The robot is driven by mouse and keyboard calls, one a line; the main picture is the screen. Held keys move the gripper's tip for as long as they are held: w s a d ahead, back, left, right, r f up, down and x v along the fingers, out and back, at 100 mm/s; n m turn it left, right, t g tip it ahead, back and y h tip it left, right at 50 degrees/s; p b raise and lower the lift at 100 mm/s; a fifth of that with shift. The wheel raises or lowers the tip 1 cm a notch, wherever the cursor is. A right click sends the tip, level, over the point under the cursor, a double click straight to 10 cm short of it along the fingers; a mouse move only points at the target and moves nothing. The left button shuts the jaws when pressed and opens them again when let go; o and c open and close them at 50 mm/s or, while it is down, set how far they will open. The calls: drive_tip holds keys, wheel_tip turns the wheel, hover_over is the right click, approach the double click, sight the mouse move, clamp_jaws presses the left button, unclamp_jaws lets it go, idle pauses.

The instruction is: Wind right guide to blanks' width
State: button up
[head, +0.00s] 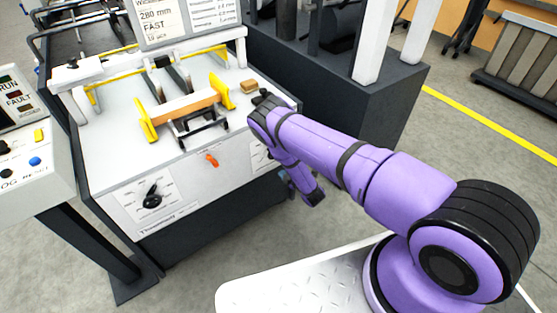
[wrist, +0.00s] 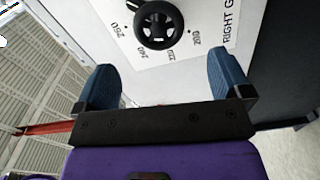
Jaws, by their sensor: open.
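In the wrist view a black round knob (wrist: 158,27) sits on a white scale plate (wrist: 115,12) with numbers from about 200 to 250 and the cut-off label "RIGHT G". I cannot read its setting. My gripper (wrist: 163,65) is open and empty; its two blue fingers are either side of and short of the knob, not touching it. In the head view my gripper (head: 288,186) is beside the machine's front panel, and my arm mostly hides the knob. The yellow right guide (head: 221,90) stands at the right end of the brown blanks (head: 185,106); a yellow left guide (head: 147,120) stands at the other end.
A sign (head: 157,18) reads "280 mm" and "FAST". An orange lever (head: 211,160) and another black knob (head: 152,200) are on the front panel. A small brown block (head: 249,87) lies on the machine top. A control console (head: 30,160) stands left.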

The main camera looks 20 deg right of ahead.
drive_tip(key=shift+v, duration=1.15)
